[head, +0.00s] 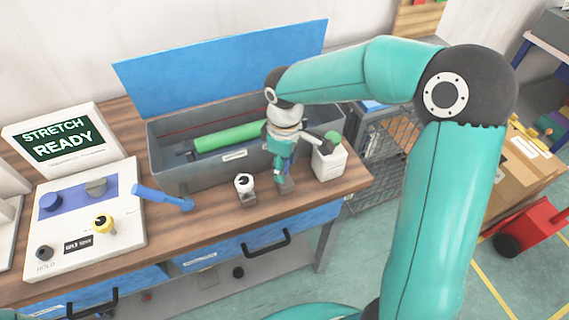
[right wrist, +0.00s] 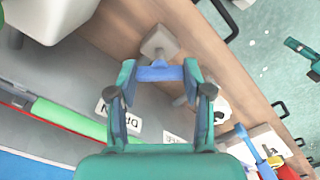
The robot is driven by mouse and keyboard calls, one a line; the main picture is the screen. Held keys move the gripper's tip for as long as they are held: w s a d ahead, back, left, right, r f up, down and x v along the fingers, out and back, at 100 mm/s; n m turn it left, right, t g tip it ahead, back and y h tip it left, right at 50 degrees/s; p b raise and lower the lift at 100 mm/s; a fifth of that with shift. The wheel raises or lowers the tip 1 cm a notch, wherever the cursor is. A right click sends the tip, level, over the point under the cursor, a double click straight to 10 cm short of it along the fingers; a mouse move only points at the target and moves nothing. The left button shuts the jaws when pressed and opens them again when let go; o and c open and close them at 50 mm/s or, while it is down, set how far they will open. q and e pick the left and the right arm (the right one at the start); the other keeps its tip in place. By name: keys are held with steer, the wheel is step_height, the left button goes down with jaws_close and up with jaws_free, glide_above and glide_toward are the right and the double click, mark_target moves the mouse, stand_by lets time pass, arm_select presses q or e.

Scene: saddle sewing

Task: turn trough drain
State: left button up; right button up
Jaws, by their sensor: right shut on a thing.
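The grey trough (head: 180,178) stands on the wooden bench, with a green roller (head: 228,137) lying inside it. My right gripper (head: 285,168) points down at the trough's front side, toward its right end. In the right wrist view my right gripper (right wrist: 160,80) is shut on a blue drain handle (right wrist: 160,72), which spans between its fingertips. A grey block (right wrist: 158,42) lies just beyond the handle; it also shows below the gripper in the head view (head: 287,187). The handle is mostly hidden in the head view. A small teal part at the right wrist view's right edge looks like my left gripper (right wrist: 304,52).
A white box with a green top (head: 329,163) stands close right of the gripper. A white round gauge (head: 244,184) and a blue lever (head: 160,197) stand to its left. A control panel (head: 85,222) is farther left. Blue drawers with black handles (head: 266,243) are below.

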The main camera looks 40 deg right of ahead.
steer(key=m+b, duration=0.2)
steer(key=m, duration=0.1)
steer(key=shift+f+m, duration=0.1)
steer(key=shift+m, duration=0.3)
steer(key=m+b, duration=0.1)
steer(key=m, duration=0.4)
steer(key=shift+b, duration=0.4)
steer(key=o, duration=1.2)
steer(key=shift+c, duration=0.2)
step_height(320, 180, up, 12)
